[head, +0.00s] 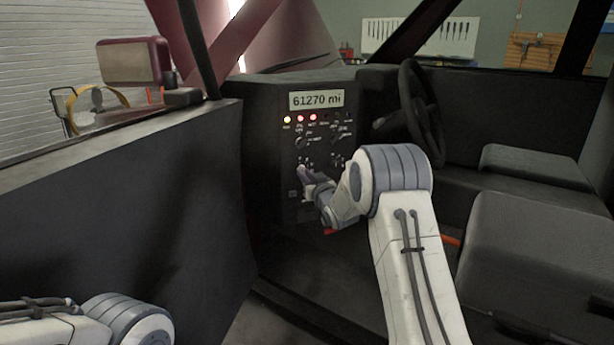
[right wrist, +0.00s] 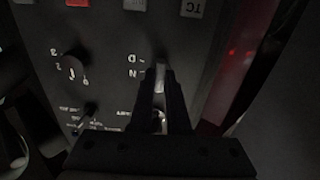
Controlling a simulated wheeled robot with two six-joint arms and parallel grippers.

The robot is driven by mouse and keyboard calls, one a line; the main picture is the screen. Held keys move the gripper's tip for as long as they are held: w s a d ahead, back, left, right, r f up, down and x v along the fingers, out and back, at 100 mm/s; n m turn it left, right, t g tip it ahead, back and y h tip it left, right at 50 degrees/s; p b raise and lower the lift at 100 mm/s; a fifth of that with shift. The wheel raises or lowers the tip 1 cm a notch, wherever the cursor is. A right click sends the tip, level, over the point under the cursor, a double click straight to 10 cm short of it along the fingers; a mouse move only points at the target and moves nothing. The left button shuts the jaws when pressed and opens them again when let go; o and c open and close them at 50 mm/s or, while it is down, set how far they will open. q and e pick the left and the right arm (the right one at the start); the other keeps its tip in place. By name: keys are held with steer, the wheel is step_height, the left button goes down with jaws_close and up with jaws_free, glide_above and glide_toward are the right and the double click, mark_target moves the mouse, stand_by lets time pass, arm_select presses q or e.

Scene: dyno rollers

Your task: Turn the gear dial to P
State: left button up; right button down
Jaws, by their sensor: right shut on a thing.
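The gear dial (right wrist: 161,77) is on the dark dashboard panel, beside the letters D and N, which appear upside down in the right wrist view. My right gripper (right wrist: 163,88) is shut on the dial, with a dark finger on either side of its pale pointer. In the head view my right gripper (head: 303,174) reaches the lower left of the panel and hides most of the dial. The P mark cannot be made out. Of my left arm only a link shows at the bottom left of the head view; its gripper is out of view.
A second knob (right wrist: 73,67) with number marks sits beside the gear dial. Above in the head view are more knobs (head: 301,142), lit warning lamps (head: 300,118) and a display (head: 316,99) reading 61270 mi. The steering wheel (head: 420,110) and seats (head: 530,240) are to the right.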

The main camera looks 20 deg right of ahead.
steer(key=c, duration=0.9)
jaws_free()
steer(key=shift+f, duration=0.1)
steer(key=s, duration=0.3)
steer(key=s+p, duration=0.1)
steer(key=s, duration=0.6)
steer(key=shift+s+d, duration=0.3)
